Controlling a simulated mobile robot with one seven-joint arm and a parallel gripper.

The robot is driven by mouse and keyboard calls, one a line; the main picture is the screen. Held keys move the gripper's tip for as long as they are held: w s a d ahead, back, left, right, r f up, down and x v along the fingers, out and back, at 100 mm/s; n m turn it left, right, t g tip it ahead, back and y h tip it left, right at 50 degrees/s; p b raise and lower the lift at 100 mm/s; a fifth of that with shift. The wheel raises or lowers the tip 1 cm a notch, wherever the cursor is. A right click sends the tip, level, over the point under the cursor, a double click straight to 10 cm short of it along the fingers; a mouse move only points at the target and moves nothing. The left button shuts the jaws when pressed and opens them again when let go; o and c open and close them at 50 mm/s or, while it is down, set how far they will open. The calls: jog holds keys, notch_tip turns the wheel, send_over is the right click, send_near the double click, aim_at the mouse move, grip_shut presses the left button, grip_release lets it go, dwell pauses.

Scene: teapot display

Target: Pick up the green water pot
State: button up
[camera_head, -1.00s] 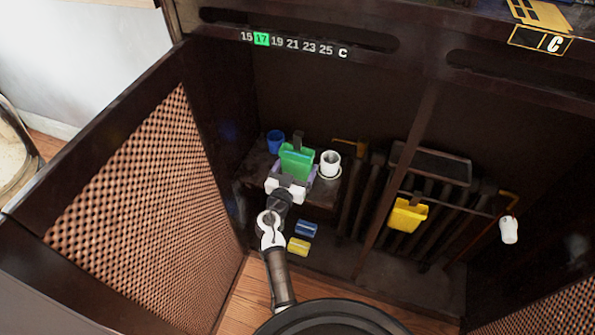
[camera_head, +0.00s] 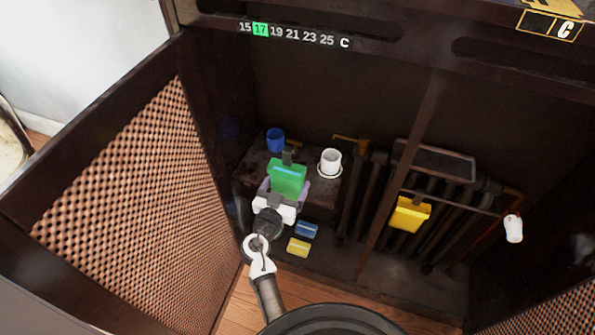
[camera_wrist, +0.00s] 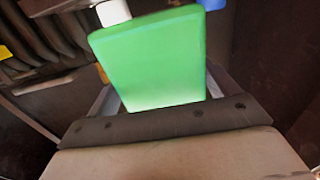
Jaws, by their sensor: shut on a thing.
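The green water pot (camera_head: 287,178) is a flat green box-like vessel with a dark piece at its top. My gripper (camera_head: 286,193) is shut on it and holds it in front of the dark shelf inside the cabinet. In the wrist view the green water pot (camera_wrist: 152,62) fills the middle, tilted a little, between the fingers of my gripper (camera_wrist: 160,98). The finger contact and the pot's lower end are mostly hidden there.
A blue cup (camera_head: 275,139) and a white cup (camera_head: 330,161) stand on the shelf behind. A yellow pot (camera_head: 409,214) hangs at the radiator (camera_head: 372,200). Blue (camera_head: 307,229) and yellow (camera_head: 298,247) blocks lie below. The mesh door (camera_head: 130,200) stands close on the left.

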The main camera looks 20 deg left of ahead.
aim_at(285, 188)
jog(key=shift+s+b, duration=0.85)
jog(key=shift+s, duration=1.4)
